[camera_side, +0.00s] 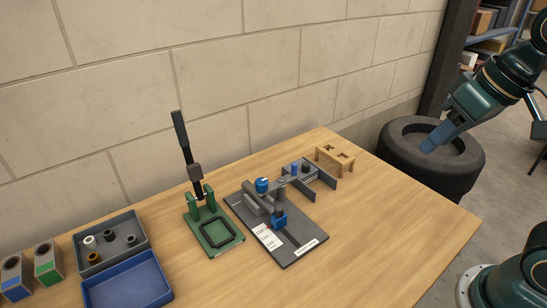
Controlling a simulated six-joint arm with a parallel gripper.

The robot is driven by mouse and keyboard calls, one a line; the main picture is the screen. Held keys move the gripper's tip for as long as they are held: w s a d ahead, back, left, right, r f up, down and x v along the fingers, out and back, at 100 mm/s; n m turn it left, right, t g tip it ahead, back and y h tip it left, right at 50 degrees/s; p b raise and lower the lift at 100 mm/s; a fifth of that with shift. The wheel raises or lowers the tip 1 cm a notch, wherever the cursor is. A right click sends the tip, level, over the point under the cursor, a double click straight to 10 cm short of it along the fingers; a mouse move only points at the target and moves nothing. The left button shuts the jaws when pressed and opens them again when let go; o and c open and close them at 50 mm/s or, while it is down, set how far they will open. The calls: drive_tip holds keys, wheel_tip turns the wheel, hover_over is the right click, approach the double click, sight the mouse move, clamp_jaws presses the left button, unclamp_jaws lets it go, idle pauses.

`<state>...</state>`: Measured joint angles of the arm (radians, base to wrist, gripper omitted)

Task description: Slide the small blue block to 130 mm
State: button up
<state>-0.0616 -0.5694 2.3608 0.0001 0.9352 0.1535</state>
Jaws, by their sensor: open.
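A small blue block (279,221) sits on a dark grey base plate (289,256), toward its front middle. A dark cap or knob rests on top of the block. A grey tube or bar (254,204) lies just left of the block. White labels with print lie on the plate; a scale reading is too small to make out. My gripper (430,147) is at the upper right, in front of a black tire and well apart from the block. It is open and holds nothing that I can see.
A blue-topped knob (262,185) and a grey bracket (321,176) stand at the plate's back. A wooden stand (335,160) is behind. A green press (213,232) with an upright black lever and trays (127,282) are left. The table's right front is clear.

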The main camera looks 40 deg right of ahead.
drive_tip(key=w+a+m+g, duration=0.1)
drive_tip(key=w+a+m, duration=0.15)
drive_tip(key=w, duration=0.45)
drive_tip(key=m+g, duration=0.3)
drive_tip(key=g, duration=0.1)
hover_over(279, 207)
wheel_tip(279, 207, down, 8)
drive_tip(key=shift+w+f, duration=0.1)
drive_tip(key=shift+f, duration=0.1)
drive_tip(key=shift+f, duration=0.15)
wheel_tip(279, 207, down, 14)
drive_tip(key=shift+r, duration=0.25)
clamp_jaws()
